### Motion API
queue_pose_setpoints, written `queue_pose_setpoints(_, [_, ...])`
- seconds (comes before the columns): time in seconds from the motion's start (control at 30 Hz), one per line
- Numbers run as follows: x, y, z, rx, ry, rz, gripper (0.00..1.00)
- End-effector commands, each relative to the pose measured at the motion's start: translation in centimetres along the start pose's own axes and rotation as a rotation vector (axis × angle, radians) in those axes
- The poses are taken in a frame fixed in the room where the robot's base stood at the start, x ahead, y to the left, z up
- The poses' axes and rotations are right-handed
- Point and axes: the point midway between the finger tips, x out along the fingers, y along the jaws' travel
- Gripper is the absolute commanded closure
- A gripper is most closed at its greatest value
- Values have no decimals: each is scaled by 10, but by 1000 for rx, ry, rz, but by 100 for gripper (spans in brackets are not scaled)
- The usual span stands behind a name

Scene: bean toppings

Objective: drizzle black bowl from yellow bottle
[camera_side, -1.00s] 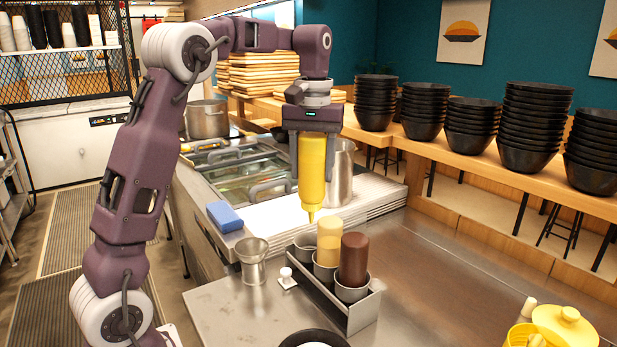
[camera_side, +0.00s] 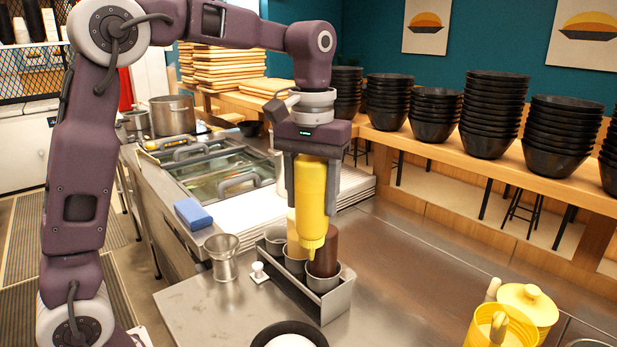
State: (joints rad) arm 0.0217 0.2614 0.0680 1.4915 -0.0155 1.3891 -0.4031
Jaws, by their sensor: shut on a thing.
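My gripper (camera_side: 311,170) is shut on the yellow bottle (camera_side: 311,205), whose nozzle points down. The bottle is held in the air, in front of the metal bottle rack (camera_side: 323,305) in the picture, and hides part of the bottles there. The black bowl (camera_side: 262,340) is at the bottom edge, partly cut off, with something white (camera_side: 291,342) in it. The nozzle is above and apart from the bowl, up and to the right of it in the picture.
The rack holds a brown bottle (camera_side: 322,250) and a pale yellow one (camera_side: 292,246). Yellow lidded containers (camera_side: 527,302) stand at right. Stacked black bowls (camera_side: 490,120) line the back shelf. The counter's middle right is clear.

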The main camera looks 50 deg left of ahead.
Motion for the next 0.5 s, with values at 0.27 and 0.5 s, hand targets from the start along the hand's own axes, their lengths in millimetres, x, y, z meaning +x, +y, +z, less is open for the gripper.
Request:
queue_pose_setpoints(0.27, [34, 17, 50, -523, -2, -1, 63])
queue_pose_setpoints(0.5, [52, 20, 72, -781, -3, 0, 63])
